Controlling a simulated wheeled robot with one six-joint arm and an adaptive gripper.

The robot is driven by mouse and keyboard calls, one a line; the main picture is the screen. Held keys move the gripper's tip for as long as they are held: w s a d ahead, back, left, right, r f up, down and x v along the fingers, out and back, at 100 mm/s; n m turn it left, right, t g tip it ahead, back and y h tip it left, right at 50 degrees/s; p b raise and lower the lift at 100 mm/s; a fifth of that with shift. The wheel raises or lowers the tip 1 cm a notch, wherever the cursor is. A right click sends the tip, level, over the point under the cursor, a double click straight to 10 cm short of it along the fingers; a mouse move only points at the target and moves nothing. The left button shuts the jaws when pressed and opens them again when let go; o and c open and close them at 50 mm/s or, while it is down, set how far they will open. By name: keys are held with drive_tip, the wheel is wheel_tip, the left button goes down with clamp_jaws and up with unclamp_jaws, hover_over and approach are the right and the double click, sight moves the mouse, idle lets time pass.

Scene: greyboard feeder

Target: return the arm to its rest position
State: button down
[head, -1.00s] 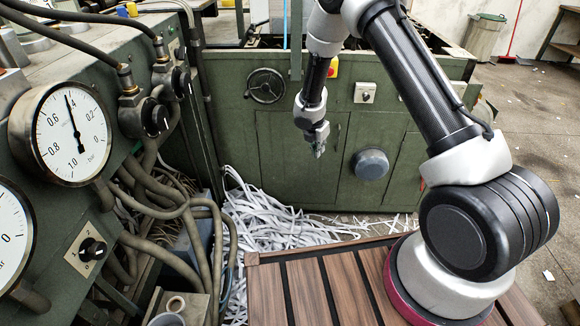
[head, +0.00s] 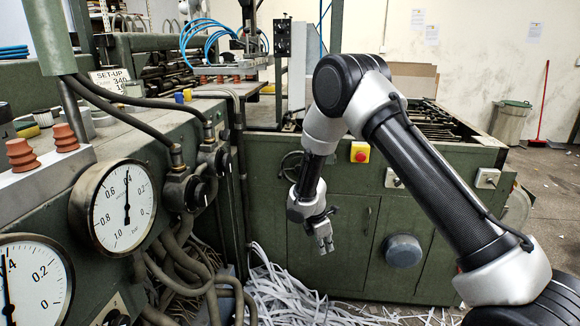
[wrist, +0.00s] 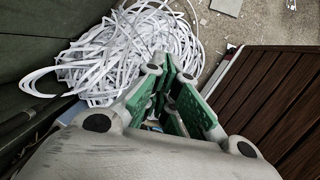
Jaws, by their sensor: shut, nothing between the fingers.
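My arm is bent, with its elbow high in the head view and its forearm pointing down. My gripper (head: 325,246) hangs in front of the green cabinet (head: 345,225), fingers downward and empty. In the wrist view my gripper (wrist: 163,85) shows green-padded fingers drawn together, with nothing held between them. A heap of white paper strips (wrist: 135,50) lies on the floor beyond the fingertips.
Pressure gauges (head: 122,207) and thick hoses (head: 175,265) stand on the machine at left. A brown slatted deck (wrist: 285,105) is at right in the wrist view.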

drive_tip(key=s+d+m+g+h, duration=0.1)
drive_tip(key=s+d+m+g, duration=0.1)
drive_tip(key=s+d+m, duration=0.3)
drive_tip(key=s+d+r+m+t+y, duration=0.1)
drive_tip(key=s+d+r+m+t, duration=0.1)
drive_tip(key=s+d+r+m, duration=0.3)
drive_tip(key=s+d+r+m+t+y, duration=0.1)
drive_tip(key=s+d+r+m, duration=0.4)
drive_tip(key=s+r, duration=0.9)
drive_tip(key=s+d+r+m+t+y, duration=0.1)
drive_tip(key=s+d+r+m, duration=0.5)
drive_tip(key=r, duration=1.5)
drive_tip(key=s+t, duration=0.1)
drive_tip(key=s, duration=0.2)
drive_tip(key=shift+s+r+t+y, duration=0.3)
drive_tip(key=shift+y, duration=0.1)
drive_tip(key=c, duration=2.2)
unclamp_jaws()
drive_tip(key=shift+d, duration=0.1)
